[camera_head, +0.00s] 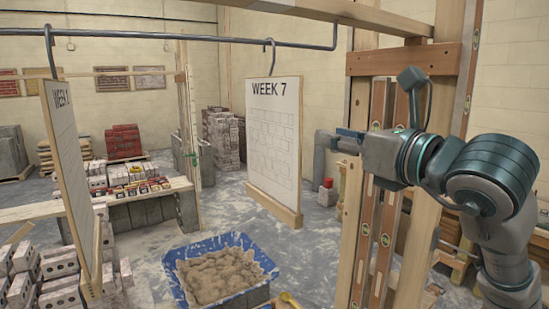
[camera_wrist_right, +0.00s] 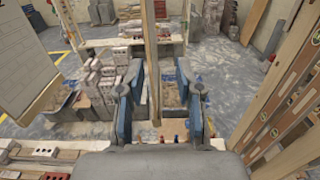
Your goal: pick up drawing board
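A drawing board marked WEEK 7 (camera_head: 273,142) hangs from a hook on a dark rail, its papered face towards me and a wooden ledge along its bottom. My right gripper (camera_head: 337,140) is just right of the board's right edge, apart from it in the head view. In the right wrist view the gripper (camera_wrist_right: 160,108) is open, and a thin upright wooden edge, apparently this board seen edge-on (camera_wrist_right: 150,45), lines up between its blue fingers. Contact cannot be seen. A second hanging board (camera_head: 72,165) is at the left, turned at an angle. My left gripper is not in view.
Wooden posts with levels (camera_head: 372,225) stand close beside my right arm. The dark rail (camera_head: 180,39) crosses above the boards. A blue mortar tub (camera_head: 262,262) stands below. Bricks (camera_head: 62,265) are stacked at the lower left. Grey floor shows between.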

